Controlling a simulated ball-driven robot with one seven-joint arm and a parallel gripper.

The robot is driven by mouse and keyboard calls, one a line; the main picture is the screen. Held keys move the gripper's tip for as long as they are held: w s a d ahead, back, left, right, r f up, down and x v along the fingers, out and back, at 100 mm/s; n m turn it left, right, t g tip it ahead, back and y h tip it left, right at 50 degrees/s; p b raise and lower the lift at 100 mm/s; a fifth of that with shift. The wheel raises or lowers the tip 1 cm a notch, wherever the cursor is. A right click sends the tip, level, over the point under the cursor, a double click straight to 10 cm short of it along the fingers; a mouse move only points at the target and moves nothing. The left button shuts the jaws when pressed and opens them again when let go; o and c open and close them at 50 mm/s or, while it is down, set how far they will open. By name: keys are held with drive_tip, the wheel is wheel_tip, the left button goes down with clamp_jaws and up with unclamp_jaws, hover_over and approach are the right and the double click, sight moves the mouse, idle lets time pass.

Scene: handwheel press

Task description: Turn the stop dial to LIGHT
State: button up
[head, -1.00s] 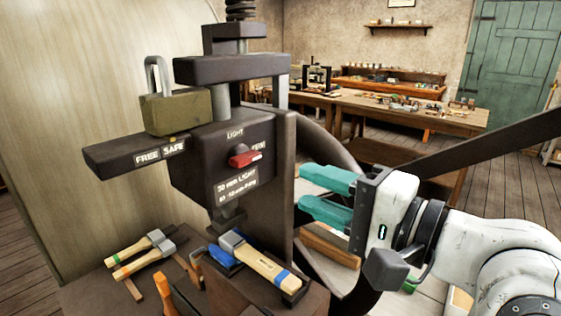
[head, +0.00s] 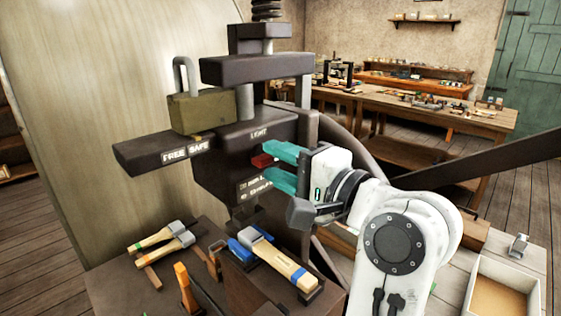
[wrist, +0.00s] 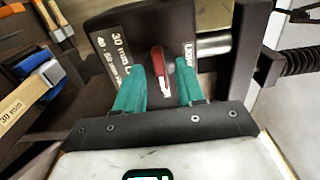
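The stop dial (head: 262,160) is a red knob on the dark press head, below the word LIGHT (head: 259,133). In the wrist view the dial (wrist: 158,62) lies lengthwise between my fingers, its pale-marked end toward my palm; in the head view this is toward the right, not up at LIGHT. My gripper (head: 275,167) has teal fingers, one above and one below the dial in the head view. In the wrist view my gripper (wrist: 160,80) is open, with gaps on both sides of the dial. The fingers hide part of the lower plate.
A padlock (head: 198,112) stands on the FREE/SAFE bar (head: 150,153) to the left. The handwheel (head: 365,160) is behind my gripper. An open tray (head: 473,298) sits at lower right.

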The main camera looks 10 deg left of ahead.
clamp_jaws()
idle(0.3)
drive_tip(key=shift+n, duration=0.3)
drive_tip(key=n, duration=0.4)
drive_tip(key=shift+d+f, duration=0.1)
drive_tip(key=n, duration=0.5)
drive_tip(key=n+b, duration=0.1)
drive_tip(key=n, duration=0.3)
drive_tip(key=shift+b, duration=0.35)
drive_tip(key=shift+n+b, duration=0.7)
drive_tip(key=shift+n, duration=1.4)
